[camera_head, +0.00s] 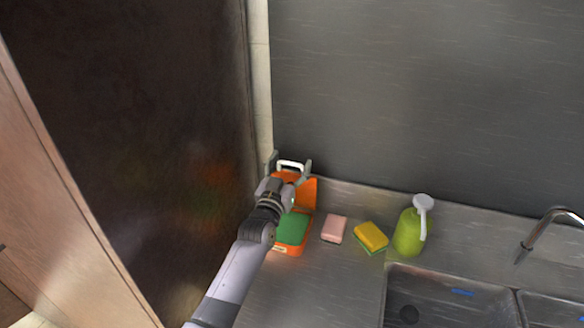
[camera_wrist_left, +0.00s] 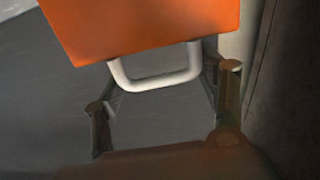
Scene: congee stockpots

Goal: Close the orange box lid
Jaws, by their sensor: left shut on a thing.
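The orange box (camera_head: 289,249) stands on the steel counter by the wall, with a green thing (camera_head: 293,229) inside it. Its orange lid (camera_head: 309,194) is raised at the back of the box and fills the top of the left wrist view (camera_wrist_left: 150,28). A white handle (camera_head: 291,164) stands at the lid's upper edge and shows whole in the left wrist view (camera_wrist_left: 155,83). My left gripper (camera_head: 289,166) is at the lid's top, its two fingers on either side of the handle, shut on it. My arm hides part of the box and lid. My right gripper is not in view.
A pink bar (camera_head: 334,229), a yellow and green sponge (camera_head: 371,237) and a green pump bottle (camera_head: 410,230) stand to the right of the box. A sink (camera_head: 440,300) with a faucet (camera_head: 545,232) lies further right. A dark tall panel (camera_head: 140,120) is close on the left.

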